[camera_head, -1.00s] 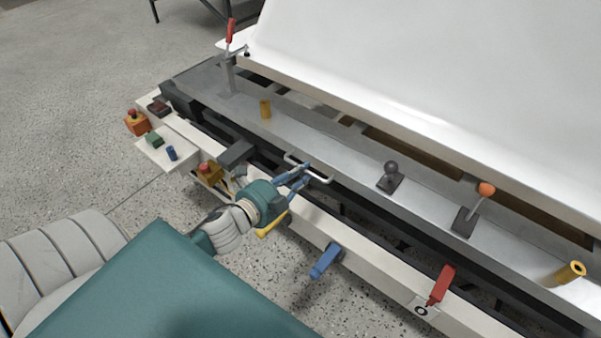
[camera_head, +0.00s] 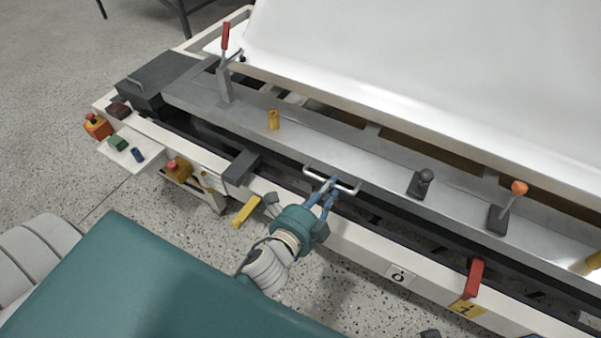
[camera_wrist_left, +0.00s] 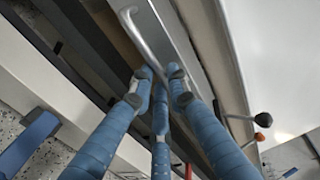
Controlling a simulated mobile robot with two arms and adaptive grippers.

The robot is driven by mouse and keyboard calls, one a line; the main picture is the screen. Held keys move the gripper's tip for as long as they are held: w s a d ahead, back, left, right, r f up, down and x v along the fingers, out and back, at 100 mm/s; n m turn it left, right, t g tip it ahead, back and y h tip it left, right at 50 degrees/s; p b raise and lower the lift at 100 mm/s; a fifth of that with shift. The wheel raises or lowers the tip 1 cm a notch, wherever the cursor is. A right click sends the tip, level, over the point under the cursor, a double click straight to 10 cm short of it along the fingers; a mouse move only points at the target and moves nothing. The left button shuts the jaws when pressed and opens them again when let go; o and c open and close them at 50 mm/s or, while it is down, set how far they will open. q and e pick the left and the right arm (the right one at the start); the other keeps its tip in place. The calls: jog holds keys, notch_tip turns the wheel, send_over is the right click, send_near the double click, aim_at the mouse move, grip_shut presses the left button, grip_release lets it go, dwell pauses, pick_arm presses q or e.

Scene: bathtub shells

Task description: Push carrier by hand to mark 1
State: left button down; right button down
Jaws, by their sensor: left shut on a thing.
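The carrier (camera_head: 355,157) is a long grey metal beam on the pale frame, with a white tub shell (camera_head: 430,70) above it. My left gripper (camera_head: 331,186) is shut on the carrier's pale bar handle (camera_head: 350,190); the handle also shows in the left wrist view (camera_wrist_left: 146,42) between the blue fingers (camera_wrist_left: 160,92). A red pointer (camera_head: 475,278) hangs at the carrier's front side, with its lower end just over the yellow plate marked 1 (camera_head: 467,308). The white plate marked 0 (camera_head: 399,276) is to its left.
A red-handled clamp (camera_head: 226,60), a black knob (camera_head: 423,181) and an orange-knobbed lever (camera_head: 511,200) stand on the carrier. A yellow lever (camera_head: 247,210) sticks out from the frame's front. A button panel (camera_head: 125,147) is at the left end. Speckled floor (camera_head: 50,170) lies in front.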

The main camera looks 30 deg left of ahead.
pick_arm(q)
jog(key=shift+d+y, duration=0.3)
jog(key=shift+d, duration=0.6)
jog(key=c, duration=1.8)
grip_release()
jog(key=shift+o, duration=0.6)
jog(key=shift+s+d, duration=0.1)
jog(key=shift+d, duration=0.1)
jog(key=v, duration=1.2)
